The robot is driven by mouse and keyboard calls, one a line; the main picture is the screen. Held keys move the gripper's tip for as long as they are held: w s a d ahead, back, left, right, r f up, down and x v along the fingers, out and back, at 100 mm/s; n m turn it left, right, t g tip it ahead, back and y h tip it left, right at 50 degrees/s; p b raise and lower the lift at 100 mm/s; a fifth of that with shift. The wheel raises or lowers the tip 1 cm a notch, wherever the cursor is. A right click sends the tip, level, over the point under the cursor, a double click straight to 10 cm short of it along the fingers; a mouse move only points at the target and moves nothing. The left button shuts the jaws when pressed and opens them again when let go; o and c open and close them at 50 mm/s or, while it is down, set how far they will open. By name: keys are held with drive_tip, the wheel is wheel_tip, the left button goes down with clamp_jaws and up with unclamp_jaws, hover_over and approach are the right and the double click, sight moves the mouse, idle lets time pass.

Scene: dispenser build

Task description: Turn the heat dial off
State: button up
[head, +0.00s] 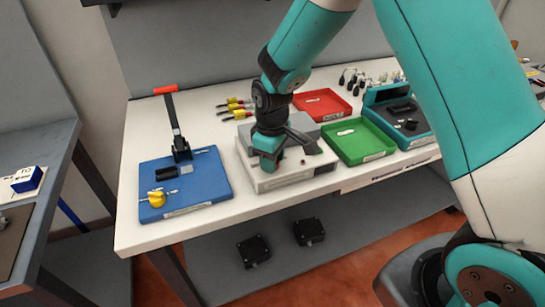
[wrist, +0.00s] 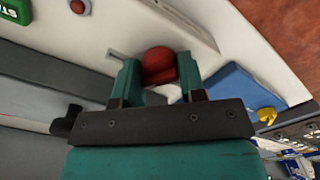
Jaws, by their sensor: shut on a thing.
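The red heat dial (wrist: 159,64) sits on the front of a pale machine box in the wrist view. My gripper (wrist: 160,82) has one teal finger on each side of the dial and is shut on it. The dial's pointer and markings cannot be made out. In the head view my gripper (head: 268,160) reaches down at the front of the pale box (head: 285,182), and the dial is hidden there.
A blue board (head: 205,190) with a red-handled lever press (head: 174,120) and a yellow knob (head: 156,198) lies to the left. A green tray (head: 358,155) and a red tray (head: 340,110) stand to the right. In the wrist view a small red button (wrist: 79,6) is near the upper left.

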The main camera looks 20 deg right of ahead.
drive_tip(key=n, duration=0.4)
drive_tip(key=shift+w+r+n, duration=0.1)
drive_tip(key=shift+n, duration=0.2)
drive_tip(key=n, duration=0.4)
drive_tip(key=shift+n+p, duration=0.3)
drive_tip(key=shift+p, duration=0.05)
drive_tip(key=n, duration=0.4)
drive_tip(key=shift+n, duration=2.5)
drive_tip(key=o, duration=0.9)
